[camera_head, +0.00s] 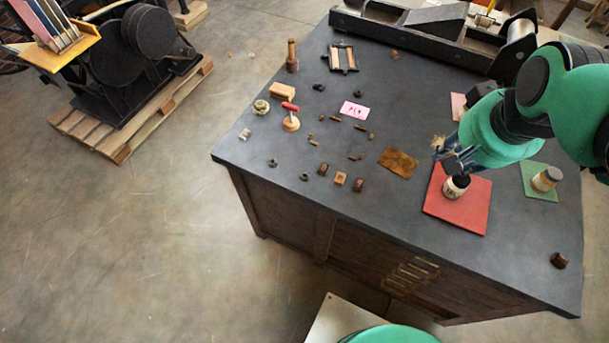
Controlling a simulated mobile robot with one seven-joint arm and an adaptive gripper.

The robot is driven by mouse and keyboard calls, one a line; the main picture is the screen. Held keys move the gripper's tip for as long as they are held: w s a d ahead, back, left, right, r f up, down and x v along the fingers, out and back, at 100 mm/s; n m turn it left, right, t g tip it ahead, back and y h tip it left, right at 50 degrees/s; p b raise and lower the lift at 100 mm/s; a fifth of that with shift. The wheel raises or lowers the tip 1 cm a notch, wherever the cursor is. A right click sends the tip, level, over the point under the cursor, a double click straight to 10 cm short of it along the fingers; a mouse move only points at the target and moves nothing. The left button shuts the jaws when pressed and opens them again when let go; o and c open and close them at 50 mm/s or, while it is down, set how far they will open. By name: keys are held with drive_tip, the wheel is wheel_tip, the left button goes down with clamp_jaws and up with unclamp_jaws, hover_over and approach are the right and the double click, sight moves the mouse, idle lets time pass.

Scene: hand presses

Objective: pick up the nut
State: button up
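Several small dark ring-like pieces that look like nuts lie on the dark tabletop. One nut-like piece (272,162) and another nut-like piece (304,176) lie near the front left edge. Two more dark pieces (318,87) lie farther back; which of these is the task's nut I cannot tell. My gripper (453,168) points down over the red mat at the right, far from these pieces. Its fingertips are close to a small white jar (453,192) with a dark top. I cannot tell whether they touch it or how wide they stand.
The red mat (470,218) and green mat (536,192), with a second jar (548,178), are at the right. A press bed (400,30) spans the back.

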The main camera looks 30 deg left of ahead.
drive_tip(key=w+a+f+n+g, duration=0.15)
drive_tip(key=a+f, duration=0.25)
drive_tip(key=a, duration=0.4)
drive_tip(key=w+a+f+n, duration=0.1)
drive_tip(key=w+a+f, duration=0.25)
drive_tip(key=a, duration=0.45)
drive_tip(key=s+a+f+n+g+p, duration=0.1)
drive_tip(key=s+a+f, duration=0.3)
drive_tip(key=a+f, duration=0.9)
drive_tip(key=a+n, duration=0.1)
drive_tip(key=a, duration=0.2)
drive_tip(key=shift+a+f, duration=0.15)
drive_tip(key=shift+f, duration=0.1)
drive_tip(key=shift+f, duration=0.1)
hover_over(305, 175)
drive_tip(key=s, duration=0.1)
drive_tip(key=f, duration=0.7)
drive_tip(key=shift+d+f, duration=0.15)
drive_tip(key=shift+d, duration=0.15)
drive_tip(key=shift+f, duration=0.5)
drive_tip(key=shift+f, duration=0.1)
drive_tip(key=shift+w+a+f+b, duration=0.15)
drive_tip(key=shift+f+b, duration=0.1)
drive_tip(key=shift+f, duration=0.55)
drive_tip(key=shift+w+a+f+b, duration=0.1)
drive_tip(key=shift+f+b, duration=0.1)
drive_tip(key=shift+f, duration=0.65)
drive_tip(key=shift+w+a+f+b, duration=0.15)
drive_tip(key=shift+f+b, duration=0.1)
drive_tip(key=shift+f, duration=0.55)
